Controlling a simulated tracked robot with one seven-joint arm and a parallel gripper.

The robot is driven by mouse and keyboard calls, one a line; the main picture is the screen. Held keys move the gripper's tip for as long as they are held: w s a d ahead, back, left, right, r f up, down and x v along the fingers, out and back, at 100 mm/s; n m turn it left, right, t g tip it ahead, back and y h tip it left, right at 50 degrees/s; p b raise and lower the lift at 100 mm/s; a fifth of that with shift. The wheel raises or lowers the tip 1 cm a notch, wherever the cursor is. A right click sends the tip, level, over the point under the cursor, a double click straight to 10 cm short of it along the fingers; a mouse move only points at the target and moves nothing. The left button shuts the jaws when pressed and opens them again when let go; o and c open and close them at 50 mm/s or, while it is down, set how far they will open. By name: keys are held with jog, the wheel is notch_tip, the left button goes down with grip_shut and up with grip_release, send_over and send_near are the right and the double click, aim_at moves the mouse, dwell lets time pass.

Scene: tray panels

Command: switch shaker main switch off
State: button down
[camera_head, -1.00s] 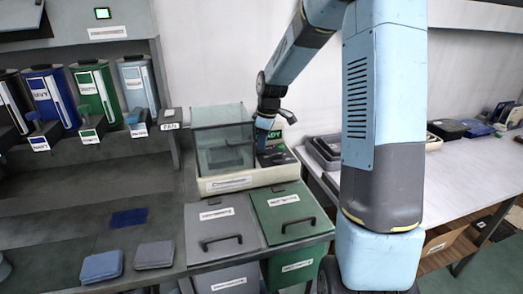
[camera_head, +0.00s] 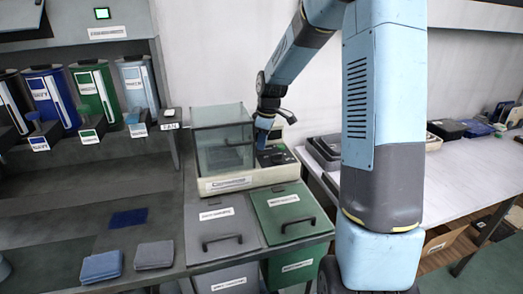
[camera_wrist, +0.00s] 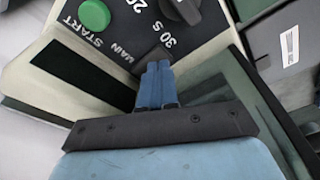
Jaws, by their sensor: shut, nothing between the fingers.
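The shaker is a cream machine (camera_head: 240,180) with a clear glass-like box on its left and a dark control panel on its right. In the wrist view, its panel (camera_wrist: 88,42) shows a green START button (camera_wrist: 95,14), a dark knob (camera_wrist: 184,8) by the marks 20 and 30 S, and the word MAIN. My gripper (camera_wrist: 155,78) is shut and empty, its blue fingertips together just beside the word MAIN. The main switch itself is not visible; the fingers may hide it. I cannot tell whether they touch the panel. My gripper (camera_head: 263,139) is over the panel in the head view.
A grey-lidded bin (camera_head: 213,218) and a green-lidded bin (camera_head: 285,204) stand in front of the shaker. Dark stacked trays (camera_head: 323,152) lie right of it on a white table. Several coloured dispensers (camera_head: 95,92) stand at the left, above folded cloths (camera_head: 154,254).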

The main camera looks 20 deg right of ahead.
aim_at(262, 153)
notch_tip(262, 153, up, 6)
dwell(0.8)
jog(key=shift+r, duration=0.1)
jog(key=s+r+m+t+h, duration=0.1)
jog(key=s+r+m, duration=0.2)
jog(key=s+r, duration=0.35)
jog(key=s+r+m+t+h, duration=0.1)
jog(key=s+r+m, duration=0.25)
jog(key=s, duration=0.55)
jog(key=s+r+m+t, duration=0.2)
jog(key=s+m, duration=0.3)
jog(key=s, duration=1.2)
jog(key=shift+s+d+r+t, duration=0.2)
jog(key=shift+d+r+t, duration=0.1)
jog(key=shift+r, duration=0.05)
jog(key=shift+s+m, duration=0.1)
jog(key=shift+m, duration=0.15)
